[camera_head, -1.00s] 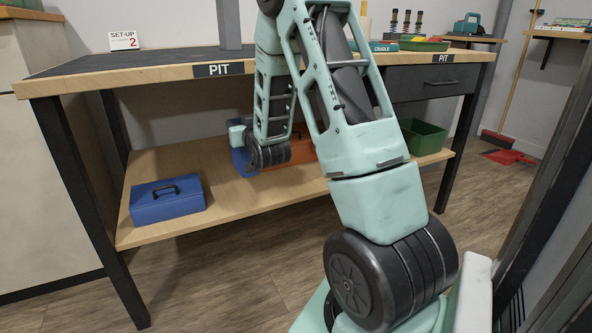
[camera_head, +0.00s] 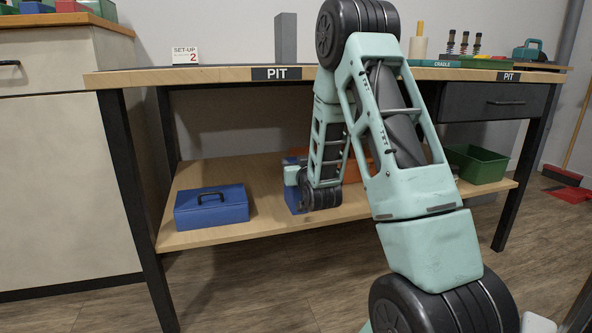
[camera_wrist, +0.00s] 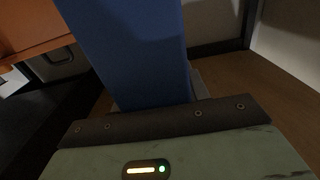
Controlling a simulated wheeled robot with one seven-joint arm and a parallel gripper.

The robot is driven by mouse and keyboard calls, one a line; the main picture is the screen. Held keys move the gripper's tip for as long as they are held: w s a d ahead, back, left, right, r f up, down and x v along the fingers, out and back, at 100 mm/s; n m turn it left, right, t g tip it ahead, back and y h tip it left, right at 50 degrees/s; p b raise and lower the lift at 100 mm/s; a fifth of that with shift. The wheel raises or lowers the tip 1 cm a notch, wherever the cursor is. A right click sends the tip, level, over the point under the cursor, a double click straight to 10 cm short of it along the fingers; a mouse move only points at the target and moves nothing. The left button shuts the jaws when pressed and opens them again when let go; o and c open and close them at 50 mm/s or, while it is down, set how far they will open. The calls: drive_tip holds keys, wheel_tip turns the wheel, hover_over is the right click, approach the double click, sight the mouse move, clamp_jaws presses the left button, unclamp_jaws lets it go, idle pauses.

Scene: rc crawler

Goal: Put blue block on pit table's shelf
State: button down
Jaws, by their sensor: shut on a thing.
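The blue block (camera_wrist: 130,50) fills the upper middle of the wrist view, and my gripper (camera_wrist: 165,108) is shut on it. In the head view a part of the blue block (camera_head: 293,201) shows beside my wrist, over the wooden lower shelf (camera_head: 270,217) of the pit table (camera_head: 200,76). My arm hides the rest of the block and the fingertips there. The block is inside the space between tabletop and shelf. I cannot tell whether its bottom touches the shelf.
A blue toolbox (camera_head: 212,207) stands on the shelf at left. An orange box (camera_head: 353,168) is behind my arm, and a green bin (camera_head: 477,163) stands at right. Bare shelf lies between toolbox and block. Black table legs (camera_head: 135,200) bound the opening.

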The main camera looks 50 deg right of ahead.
drive_tip(key=shift+r, duration=0.1)
drive_tip(key=c, duration=0.7)
unclamp_jaws()
drive_tip(key=shift+p+v, duration=6)
drive_tip(key=shift+p, duration=1.3)
